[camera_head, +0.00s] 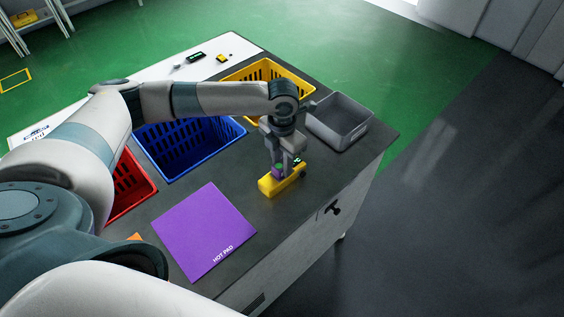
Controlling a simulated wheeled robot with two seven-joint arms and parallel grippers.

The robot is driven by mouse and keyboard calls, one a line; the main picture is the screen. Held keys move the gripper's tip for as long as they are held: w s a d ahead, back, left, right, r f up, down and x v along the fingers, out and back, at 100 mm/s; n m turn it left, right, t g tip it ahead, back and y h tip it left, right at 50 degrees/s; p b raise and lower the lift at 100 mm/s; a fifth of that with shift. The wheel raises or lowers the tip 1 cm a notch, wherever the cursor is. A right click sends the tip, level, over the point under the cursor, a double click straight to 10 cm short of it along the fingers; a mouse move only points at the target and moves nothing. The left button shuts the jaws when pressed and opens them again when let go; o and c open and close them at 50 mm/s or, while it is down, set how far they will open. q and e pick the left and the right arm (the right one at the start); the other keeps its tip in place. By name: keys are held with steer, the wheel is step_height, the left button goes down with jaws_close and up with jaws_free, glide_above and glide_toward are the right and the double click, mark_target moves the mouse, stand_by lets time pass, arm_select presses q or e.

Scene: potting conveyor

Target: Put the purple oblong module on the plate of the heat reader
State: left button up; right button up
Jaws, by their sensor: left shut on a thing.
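The purple oblong module (278,171) is between the fingers of my left gripper (284,166), which is shut on it. Only a small part of the module shows. The gripper points down right over the yellow heat reader (269,187), which stands on the dark worktop with a small lit display (298,160). The reader's plate is hidden by the gripper and module, so I cannot tell whether the module touches it. My right gripper is not in view.
A purple hot pad (204,232) lies to the left of the reader. Red (134,188), blue (188,150) and yellow (268,72) crates line the far side. A grey bin (340,122) stands behind the reader. The worktop's right edge is close by.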

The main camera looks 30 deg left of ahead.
arm_select(q)
steer(key=o, duration=1.1)
steer(key=shift+f, duration=0.1)
steer(key=shift+r, duration=0.2)
steer(key=shift+r+b, duration=2.1)
steer(key=shift+r, duration=3.85)
